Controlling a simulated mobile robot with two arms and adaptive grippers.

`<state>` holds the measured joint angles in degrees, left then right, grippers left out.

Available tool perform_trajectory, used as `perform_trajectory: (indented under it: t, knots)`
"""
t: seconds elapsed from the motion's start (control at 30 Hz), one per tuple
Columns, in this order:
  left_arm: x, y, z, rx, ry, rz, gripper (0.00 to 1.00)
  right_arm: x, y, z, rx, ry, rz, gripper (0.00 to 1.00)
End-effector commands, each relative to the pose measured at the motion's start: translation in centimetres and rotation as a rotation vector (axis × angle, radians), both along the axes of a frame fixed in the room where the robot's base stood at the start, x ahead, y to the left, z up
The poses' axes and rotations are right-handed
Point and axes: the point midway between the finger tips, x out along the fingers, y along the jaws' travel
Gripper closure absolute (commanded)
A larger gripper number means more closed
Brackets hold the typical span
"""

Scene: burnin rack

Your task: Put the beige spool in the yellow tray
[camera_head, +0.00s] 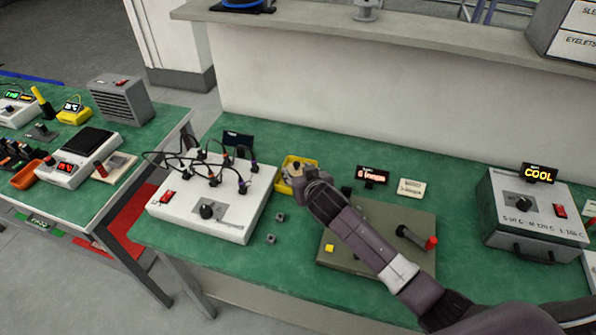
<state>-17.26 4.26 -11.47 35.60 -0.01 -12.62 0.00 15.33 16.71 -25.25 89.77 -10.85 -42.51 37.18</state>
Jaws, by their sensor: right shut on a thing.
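The yellow tray (284,188) is small and sits on the green bench, just right of the white box with cables. My right arm reaches in from the lower right, and my right gripper (297,170) is over the tray, covering much of it. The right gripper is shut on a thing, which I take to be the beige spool. The gripper hides the spool, and I cannot tell whether it touches the tray. My left gripper is not in view.
The white box (222,222) with black cables stands left of the tray. An olive board (345,258) with a red-ended handle lies under my right forearm. A grey COOL box (530,215) stands at right. Small grey cubes (271,239) lie between box and board.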

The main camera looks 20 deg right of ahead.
Motion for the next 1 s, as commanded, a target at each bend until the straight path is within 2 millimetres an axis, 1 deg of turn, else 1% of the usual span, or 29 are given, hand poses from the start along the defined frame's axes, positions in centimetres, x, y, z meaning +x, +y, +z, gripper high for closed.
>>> perform_trajectory:
  t: [0.27,0.37,0.4,0.47,0.7,0.8,0.87,1.0]
  knots:
    - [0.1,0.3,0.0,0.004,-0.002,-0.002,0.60,0.0,0.0,-0.1,0.001,-0.002,0.000,0.82]
    - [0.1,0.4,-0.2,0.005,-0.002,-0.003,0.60,0.0,0.0,-0.5,0.001,-0.001,0.000,0.82]
    - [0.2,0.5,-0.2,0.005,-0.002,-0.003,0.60,0.0,0.0,-0.5,0.001,-0.001,0.000,0.57]
    - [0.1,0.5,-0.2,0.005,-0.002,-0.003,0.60,0.0,0.0,-0.4,0.001,-0.001,0.000,0.51]
    - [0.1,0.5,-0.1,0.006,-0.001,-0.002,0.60,0.0,0.0,-0.4,0.001,-0.001,0.000,0.51]
    - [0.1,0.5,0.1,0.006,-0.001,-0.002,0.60,0.0,0.0,0.1,0.000,-0.002,0.001,0.51]
    - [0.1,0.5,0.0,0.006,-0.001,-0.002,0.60,-0.2,0.1,0.0,0.001,-0.001,0.000,0.51]
    - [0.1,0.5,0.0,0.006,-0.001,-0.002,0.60,-1.5,0.1,0.7,0.003,-0.001,0.001,0.51]
